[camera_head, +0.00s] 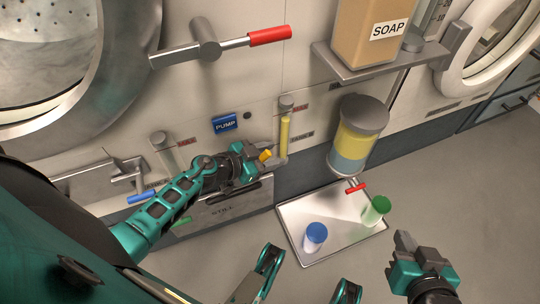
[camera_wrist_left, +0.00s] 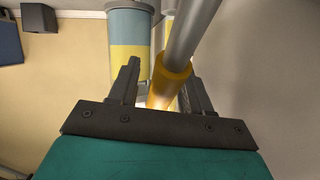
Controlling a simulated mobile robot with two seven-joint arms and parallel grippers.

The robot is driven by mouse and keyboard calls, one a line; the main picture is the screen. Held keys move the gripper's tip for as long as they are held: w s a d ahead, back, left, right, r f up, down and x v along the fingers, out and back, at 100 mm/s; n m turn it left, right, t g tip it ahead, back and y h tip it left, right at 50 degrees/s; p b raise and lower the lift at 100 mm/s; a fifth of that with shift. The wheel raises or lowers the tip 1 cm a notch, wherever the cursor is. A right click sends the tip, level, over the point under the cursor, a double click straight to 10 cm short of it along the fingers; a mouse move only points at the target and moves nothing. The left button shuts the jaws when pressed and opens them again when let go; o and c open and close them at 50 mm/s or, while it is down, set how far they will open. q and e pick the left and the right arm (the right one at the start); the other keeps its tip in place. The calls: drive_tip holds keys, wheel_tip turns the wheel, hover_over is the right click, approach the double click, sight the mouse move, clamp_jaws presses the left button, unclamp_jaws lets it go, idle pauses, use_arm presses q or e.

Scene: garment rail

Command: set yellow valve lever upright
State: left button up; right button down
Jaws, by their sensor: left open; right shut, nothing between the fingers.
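The yellow valve lever's grip (camera_head: 265,155) shows just beyond my left gripper (camera_head: 255,164) in the head view; the gripper hides most of the lever. In the left wrist view, the yellow grip (camera_wrist_left: 172,82) lies between the two fingers of my open left gripper (camera_wrist_left: 160,88), closer to the right finger. A grey metal rod (camera_wrist_left: 193,30) runs from the grip up and to the right. Whether a finger touches the grip is unclear. My right gripper (camera_head: 404,248) is shut and empty over the floor at lower right, far from the lever.
A red-handled lever (camera_head: 270,36) sticks out above. A blue PUMP button (camera_head: 225,123) and a yellow sight tube (camera_head: 284,136) are close to the left gripper. A yellow-and-blue tank (camera_head: 357,138) hangs to the right, above a tray (camera_head: 290,215) with blue-topped (camera_head: 315,234) and green-topped (camera_head: 378,208) containers.

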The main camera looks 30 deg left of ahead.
use_arm(q)
clamp_jaws()
idle(0.4)
